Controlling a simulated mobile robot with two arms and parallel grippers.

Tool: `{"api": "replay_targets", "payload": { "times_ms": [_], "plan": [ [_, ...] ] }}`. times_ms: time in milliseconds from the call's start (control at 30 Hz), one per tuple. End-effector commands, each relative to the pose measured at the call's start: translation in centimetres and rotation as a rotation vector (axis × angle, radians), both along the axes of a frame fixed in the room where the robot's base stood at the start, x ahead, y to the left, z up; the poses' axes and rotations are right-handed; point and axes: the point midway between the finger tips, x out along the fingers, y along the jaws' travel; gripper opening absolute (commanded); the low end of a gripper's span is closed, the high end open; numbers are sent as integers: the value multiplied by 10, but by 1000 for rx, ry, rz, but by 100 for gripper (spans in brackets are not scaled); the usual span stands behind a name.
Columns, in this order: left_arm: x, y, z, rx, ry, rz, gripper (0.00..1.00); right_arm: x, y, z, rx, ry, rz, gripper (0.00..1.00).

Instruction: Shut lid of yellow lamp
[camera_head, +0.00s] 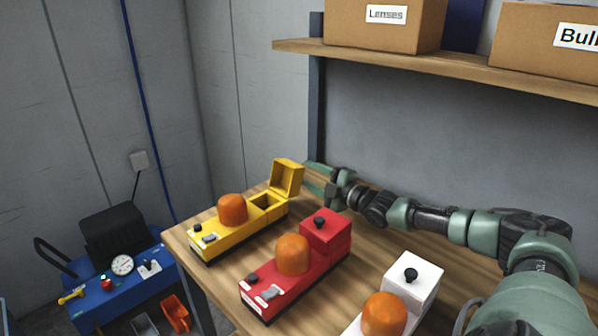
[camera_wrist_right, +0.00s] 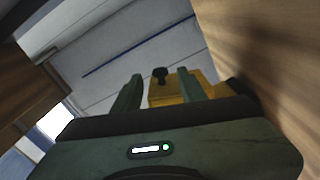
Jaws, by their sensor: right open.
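The yellow lamp (camera_head: 222,236) stands on the wooden bench at the left, with an orange dome on top. Its lid (camera_head: 287,177) is open and stands upright at the far end, above an open compartment (camera_head: 266,204). My right gripper (camera_head: 314,178) is open and empty, just right of the raised lid, with its fingers pointing toward it. In the right wrist view the lid (camera_wrist_right: 178,91) with its black knob shows beyond and between the two fingers (camera_wrist_right: 158,92). I cannot tell whether a finger touches it. My left gripper is not in view.
A red lamp (camera_head: 290,268) and a white lamp (camera_head: 411,280), both with closed lids, stand nearer on the bench (camera_head: 220,278). A shelf (camera_head: 440,64) with boxes hangs above my right arm. A blue compressor (camera_head: 120,275) stands at the lower left.

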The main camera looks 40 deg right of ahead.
Motion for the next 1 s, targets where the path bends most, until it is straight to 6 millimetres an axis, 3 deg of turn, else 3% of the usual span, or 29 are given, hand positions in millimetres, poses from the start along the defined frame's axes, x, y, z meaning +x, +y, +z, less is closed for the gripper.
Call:
{"api": "replay_targets", "payload": {
  "times_ms": [500, 933, 1000],
  "plan": [
    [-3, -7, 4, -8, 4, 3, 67, 45, 3, 0, 2, -1, -2, 42],
    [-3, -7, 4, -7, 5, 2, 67, 50, 4, -1, 1, 1, 0, 42],
    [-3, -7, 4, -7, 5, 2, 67, 50, 4, -1, 1, 1, 0, 25]
  ]
}}
